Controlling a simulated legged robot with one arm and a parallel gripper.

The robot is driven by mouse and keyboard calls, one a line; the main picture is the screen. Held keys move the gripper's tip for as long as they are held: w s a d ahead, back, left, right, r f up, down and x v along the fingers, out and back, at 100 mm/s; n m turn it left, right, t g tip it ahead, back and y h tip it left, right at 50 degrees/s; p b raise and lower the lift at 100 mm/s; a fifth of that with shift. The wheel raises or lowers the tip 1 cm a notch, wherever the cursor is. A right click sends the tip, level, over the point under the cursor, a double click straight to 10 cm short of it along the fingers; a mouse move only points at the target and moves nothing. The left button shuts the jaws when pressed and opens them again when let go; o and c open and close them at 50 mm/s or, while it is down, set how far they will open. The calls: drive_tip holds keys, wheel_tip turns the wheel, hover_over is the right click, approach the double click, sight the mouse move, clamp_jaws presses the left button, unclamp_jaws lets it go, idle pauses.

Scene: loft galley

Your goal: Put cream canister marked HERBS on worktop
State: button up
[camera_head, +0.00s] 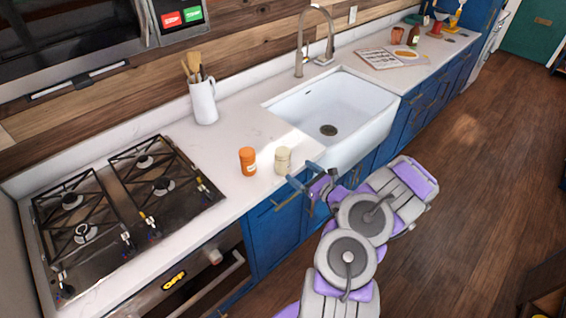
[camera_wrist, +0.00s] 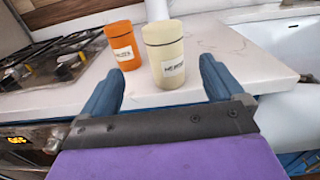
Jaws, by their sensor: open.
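The cream canister (camera_head: 282,160) stands upright on the white worktop (camera_head: 243,133) near its front edge, left of the sink. In the wrist view the cream canister (camera_wrist: 165,54) has a small pale label whose text is too blurred to read for sure. My gripper (camera_head: 304,177) is at the worktop's front edge, just to the right of and in front of the canister. In the wrist view my gripper (camera_wrist: 160,80) is open and empty, its two blue fingers pointing toward the canister, which lies ahead between them and apart from both.
An orange canister (camera_head: 247,161) stands left of the cream one, close by. A gas hob (camera_head: 125,200) is further left, a white utensil jug (camera_head: 203,102) is behind, and a white sink (camera_head: 330,110) with a tall tap is right. Blue cabinets (camera_head: 275,228) drop below the front edge.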

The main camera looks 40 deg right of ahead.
sight(287, 162)
drive_tip(key=w, duration=0.7)
drive_tip(key=shift+w+a+b, duration=0.25)
drive_tip(key=shift+a+b, duration=0.05)
drive_tip(key=shift+b, duration=0.05)
drive_tip(key=shift+w+d+r+b, duration=0.1)
drive_tip(key=shift+w+b, duration=0.2)
drive_tip(key=shift+w, duration=2.35)
drive_tip(key=c, duration=1.3)
drive_tip(key=shift+r, duration=0.15)
